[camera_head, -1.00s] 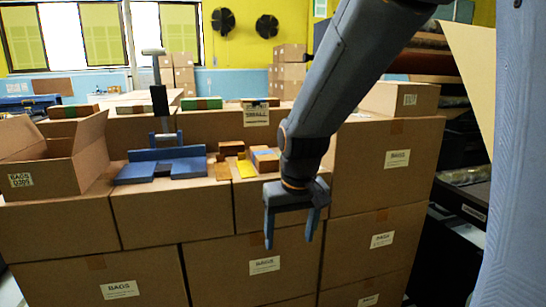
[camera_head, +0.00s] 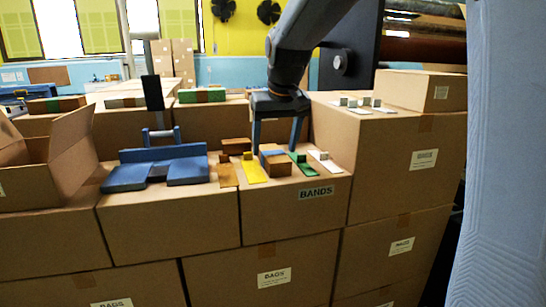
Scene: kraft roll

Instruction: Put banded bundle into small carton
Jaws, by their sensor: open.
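A brown bundle with a blue band (camera_head: 275,163) lies on the box labelled BANDS, between a yellow strip and a green strip. My gripper (camera_head: 275,147) is open above it in this view, with one finger towards each side of the bundle. I cannot tell whether the fingers touch it. Other banded bundles lie on the back row of boxes, one with a green end (camera_head: 202,95) and another at the left (camera_head: 57,104). An open carton (camera_head: 75,160) with raised flaps stands at the left edge; its inside is mostly hidden. I cannot tell whether it is the small carton.
A blue fixture (camera_head: 158,168) with an upright handle stands between the open carton and the bundle. Yellow (camera_head: 252,172), green (camera_head: 303,164) and white (camera_head: 325,161) strips lie close around the bundle. A taller box stack (camera_head: 400,160) rises to the right.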

